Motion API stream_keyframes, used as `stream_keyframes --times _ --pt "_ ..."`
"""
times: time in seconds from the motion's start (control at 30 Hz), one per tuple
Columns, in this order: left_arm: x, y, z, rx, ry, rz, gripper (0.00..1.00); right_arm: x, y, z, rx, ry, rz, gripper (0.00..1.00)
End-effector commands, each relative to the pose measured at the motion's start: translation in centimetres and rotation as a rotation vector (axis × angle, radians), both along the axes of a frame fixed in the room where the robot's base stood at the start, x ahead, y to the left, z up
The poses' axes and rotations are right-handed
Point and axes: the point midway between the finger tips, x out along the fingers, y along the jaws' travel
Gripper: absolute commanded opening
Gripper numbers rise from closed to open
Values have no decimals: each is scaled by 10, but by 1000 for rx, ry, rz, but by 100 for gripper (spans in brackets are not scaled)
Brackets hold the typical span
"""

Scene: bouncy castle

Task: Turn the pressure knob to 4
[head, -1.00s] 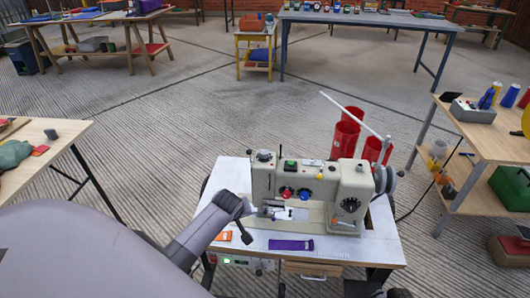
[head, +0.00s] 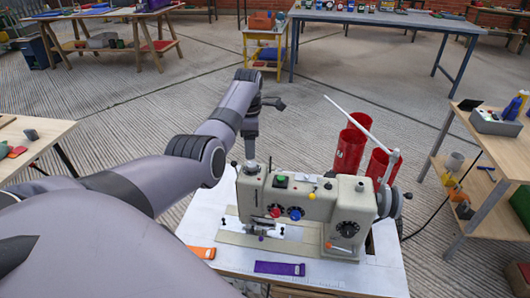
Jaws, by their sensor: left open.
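A beige sewing machine (head: 315,205) stands on a white-topped table. On its top left end is a dark round knob (head: 250,169), partly hidden under my gripper. I take it for the pressure knob; its numbers are too small to read. A red knob (head: 275,212), a blue knob (head: 295,214) and a black dial (head: 347,229) sit on the machine's front. My left gripper (head: 251,160) is open, pointing down directly over the top left knob. I cannot tell whether its fingers touch the knob. My right gripper is not in view.
Red thread cones (head: 350,148) and a slanting white rod (head: 362,124) rise behind the machine. An orange strip (head: 201,252) and a purple strip (head: 279,268) lie on the table's front. A wooden shelf table (head: 490,150) stands at the right.

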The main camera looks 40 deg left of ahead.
Motion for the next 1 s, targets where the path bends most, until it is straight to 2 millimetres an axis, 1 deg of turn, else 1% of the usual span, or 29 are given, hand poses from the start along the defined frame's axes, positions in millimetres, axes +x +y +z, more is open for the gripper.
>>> stream_keyframes --times 0.07,0.17,0.27,0.4,0.5,0.6,0.73,0.97,1.0 --pt "0 0 1 -8 6 13 60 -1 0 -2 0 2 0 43" --pt "0 -1 -5 -12 8 19 60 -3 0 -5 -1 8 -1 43" --pt "-1 -1 -19 -12 10 19 60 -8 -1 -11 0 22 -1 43" --pt "-1 -1 -43 -12 9 17 60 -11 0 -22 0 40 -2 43" --pt "0 -1 -56 -11 7 17 60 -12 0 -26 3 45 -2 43" --pt "0 -1 -64 -11 6 17 60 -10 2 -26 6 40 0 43" --pt "0 -1 -68 -10 4 17 60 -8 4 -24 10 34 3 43" --pt "0 -1 -68 -10 4 16 60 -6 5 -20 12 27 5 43" --pt "0 -1 -68 -10 4 16 47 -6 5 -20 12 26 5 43"
